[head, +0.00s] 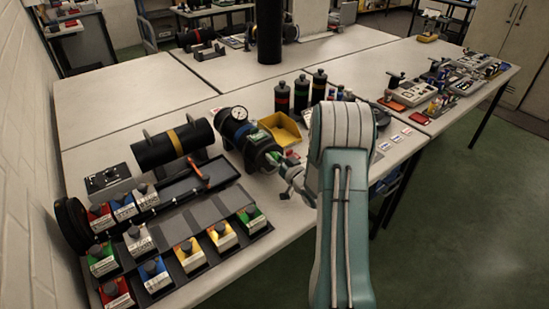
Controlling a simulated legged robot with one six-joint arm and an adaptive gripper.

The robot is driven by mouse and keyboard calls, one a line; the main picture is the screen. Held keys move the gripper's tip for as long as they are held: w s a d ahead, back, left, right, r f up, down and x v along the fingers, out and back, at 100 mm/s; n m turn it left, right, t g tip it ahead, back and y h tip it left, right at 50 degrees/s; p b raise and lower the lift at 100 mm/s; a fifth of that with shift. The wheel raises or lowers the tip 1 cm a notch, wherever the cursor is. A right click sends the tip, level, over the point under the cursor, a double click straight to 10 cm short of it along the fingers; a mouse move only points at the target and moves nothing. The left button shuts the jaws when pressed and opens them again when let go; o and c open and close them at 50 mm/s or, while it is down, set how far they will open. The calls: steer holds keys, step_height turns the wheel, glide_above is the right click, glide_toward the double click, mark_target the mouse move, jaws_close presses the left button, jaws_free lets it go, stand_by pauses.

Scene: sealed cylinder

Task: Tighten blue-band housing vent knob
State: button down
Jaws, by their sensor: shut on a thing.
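The blue-band housing (233,128) is a black cylinder lying on the table with a blue band and a round white-faced gauge (239,113) on top. Its dark near end (262,155) points toward my arm. My gripper (279,162) is at that end, shut on the vent knob. The knob itself is too small and too covered by the fingers to make out. My arm's large link hides the area just right of the gripper.
A yellow-band cylinder (172,146) lies to the left. A yellow bin (281,129) stands close behind the gripper, with upright dark bottles (301,94) beyond. Colored, labelled blocks with knobs (191,254) and a black tray (185,182) fill the near left.

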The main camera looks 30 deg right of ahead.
steer(key=shift+s+a+f, duration=0.1)
steer(key=shift+f, duration=0.25)
steer(key=shift+c, duration=2)
jaws_free()
steer(key=shift+r, duration=0.1)
steer(key=s+d, duration=0.1)
steer(key=s, duration=1)
steer(key=shift+s+d, duration=0.15)
steer(key=shift+s, duration=0.2)
